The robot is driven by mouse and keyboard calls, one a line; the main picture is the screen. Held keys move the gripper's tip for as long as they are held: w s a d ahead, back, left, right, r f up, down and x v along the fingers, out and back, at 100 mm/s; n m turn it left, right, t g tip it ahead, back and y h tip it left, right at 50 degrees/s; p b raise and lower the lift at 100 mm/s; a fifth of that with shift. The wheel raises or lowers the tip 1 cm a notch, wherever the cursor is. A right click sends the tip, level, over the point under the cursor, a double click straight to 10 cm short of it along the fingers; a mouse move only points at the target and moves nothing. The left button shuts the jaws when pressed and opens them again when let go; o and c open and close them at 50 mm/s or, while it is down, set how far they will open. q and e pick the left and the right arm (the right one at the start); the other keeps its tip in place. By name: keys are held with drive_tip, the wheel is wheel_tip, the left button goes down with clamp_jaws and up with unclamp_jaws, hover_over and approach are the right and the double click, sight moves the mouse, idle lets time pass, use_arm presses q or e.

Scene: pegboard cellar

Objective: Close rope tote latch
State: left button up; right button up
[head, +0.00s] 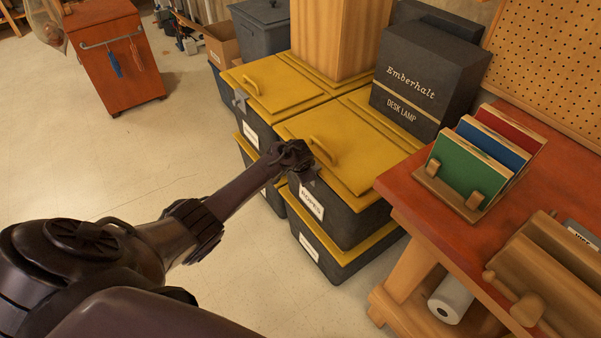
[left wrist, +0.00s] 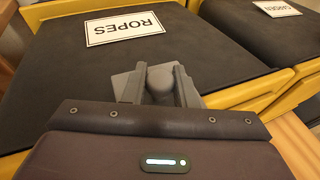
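The rope tote (head: 346,213) is a dark box with a yellow lid and a white ROPES label (head: 311,202). It sits on top of another tote, and its label also shows in the left wrist view (left wrist: 125,28). My left gripper (head: 303,163) is at the tote's front edge, just under the lid. In the left wrist view its two fingers (left wrist: 160,72) stand apart, with a rounded grey piece between them. A flat grey latch part (left wrist: 122,80) shows beside the left finger. The gripper hides most of the latch, so its position is unclear. My right gripper is out of view.
A similar yellow-lidded tote (head: 262,88) with a grey latch stands to the left. A dark desk lamp box (head: 428,85) and a wooden block (head: 340,38) rest on the lids. An orange workbench (head: 440,210) with a file rack is close on the right.

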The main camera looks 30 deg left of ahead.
use_arm(q)
drive_tip(key=o, duration=0.4)
drive_tip(key=shift+w, duration=0.1)
drive_tip(key=shift+c, duration=0.2)
drive_tip(key=shift+s+d+r, duration=0.15)
drive_tip(key=shift+s+r, duration=0.1)
drive_tip(key=shift+r, duration=0.35)
drive_tip(key=p+v, duration=0.1)
drive_tip(key=v, duration=0.5)
drive_tip(key=shift+s+r+p, duration=0.2)
drive_tip(key=shift+p, duration=0.2)
